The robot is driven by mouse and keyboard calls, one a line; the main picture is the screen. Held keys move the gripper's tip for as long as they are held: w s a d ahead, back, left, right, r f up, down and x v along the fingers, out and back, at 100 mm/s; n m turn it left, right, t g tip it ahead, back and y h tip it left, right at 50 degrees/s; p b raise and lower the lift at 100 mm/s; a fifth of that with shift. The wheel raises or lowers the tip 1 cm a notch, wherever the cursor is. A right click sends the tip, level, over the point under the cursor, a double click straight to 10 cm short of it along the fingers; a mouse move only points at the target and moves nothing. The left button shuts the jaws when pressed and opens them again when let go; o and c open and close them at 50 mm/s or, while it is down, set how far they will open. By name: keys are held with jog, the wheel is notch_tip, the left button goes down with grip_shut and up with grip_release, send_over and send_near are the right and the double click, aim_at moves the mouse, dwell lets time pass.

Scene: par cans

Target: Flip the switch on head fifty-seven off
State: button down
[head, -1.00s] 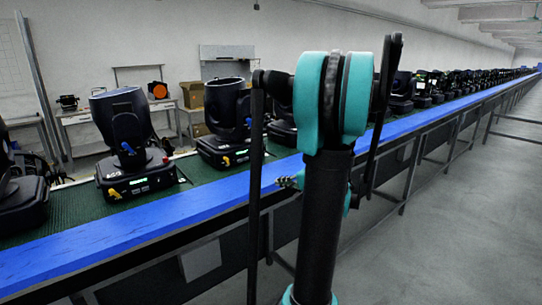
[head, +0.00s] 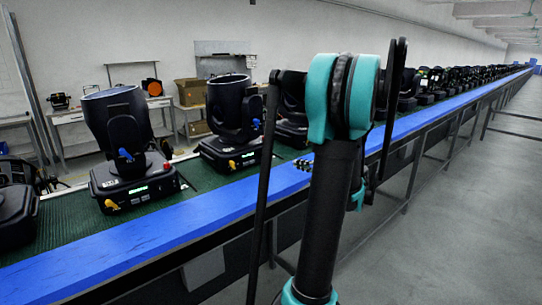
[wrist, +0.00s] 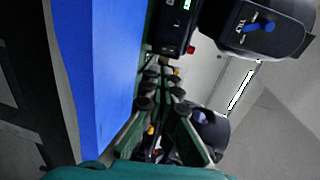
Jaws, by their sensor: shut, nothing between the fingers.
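Several black moving-head lights stand in a row along the line. The number labels are too small to read, so I cannot tell which is head fifty-seven. My gripper (head: 303,165) is mostly hidden behind my arm, near the blue rail. In the wrist view, my gripper (wrist: 163,92) is shut and empty, beside a base with a red knob (wrist: 190,49). I cannot make out the switch.
The blue rail (head: 150,226) runs along the front of the green belt (head: 70,226). Workbenches and boxes (head: 190,92) stand by the wall. The grey floor (head: 470,220) at right is clear.

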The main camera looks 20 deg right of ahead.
aim_at(269, 156)
jog(key=shift+w, duration=0.6)
jog(key=x, duration=1.3)
jog(key=shift+w+r, duration=0.1)
jog(key=shift+w, duration=0.1)
jog(key=shift+w+a, duration=0.25)
jog(key=shift+w, duration=0.2)
jog(key=shift+f, duration=0.4)
jog(key=shift+w, duration=0.1)
